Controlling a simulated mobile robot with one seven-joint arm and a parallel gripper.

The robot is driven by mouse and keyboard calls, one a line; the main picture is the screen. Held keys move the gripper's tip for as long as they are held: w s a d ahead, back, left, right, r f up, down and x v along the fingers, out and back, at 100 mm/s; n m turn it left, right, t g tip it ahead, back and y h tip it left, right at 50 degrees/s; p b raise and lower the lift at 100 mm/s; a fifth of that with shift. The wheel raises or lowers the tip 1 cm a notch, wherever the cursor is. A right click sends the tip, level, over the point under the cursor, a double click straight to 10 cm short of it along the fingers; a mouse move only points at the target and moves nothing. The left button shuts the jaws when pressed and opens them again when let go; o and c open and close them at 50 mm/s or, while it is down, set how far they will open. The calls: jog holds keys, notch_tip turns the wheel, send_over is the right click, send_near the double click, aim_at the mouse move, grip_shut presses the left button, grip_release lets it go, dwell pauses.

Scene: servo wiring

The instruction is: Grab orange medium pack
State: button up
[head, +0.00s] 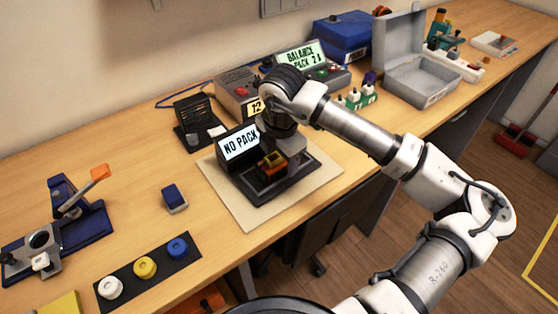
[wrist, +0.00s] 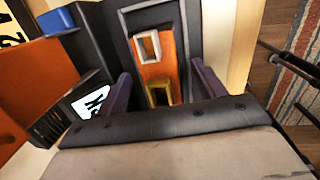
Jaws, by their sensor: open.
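The orange pack (wrist: 168,49) lies in the dark bay of the black tester (head: 258,196) in the wrist view. It has a pale-rimmed window and a yellow part (wrist: 161,93) at its near end. In the head view, a small patch of the pack (head: 265,168) shows below my gripper. My gripper (wrist: 167,84) is open, its two purple fingers on either side of the pack's near end. I cannot tell if they touch it. The tester's screen (head: 239,144) reads "NO PACK".
A pale mat (head: 225,199) lies under the tester. Behind stand a grey console (head: 238,92), a black slotted holder (head: 196,118) and an open grey case (head: 420,83). A dark strip (head: 128,281) with white, yellow and blue knobs lies front left. The table's front edge is close.

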jog(key=c, duration=1.4)
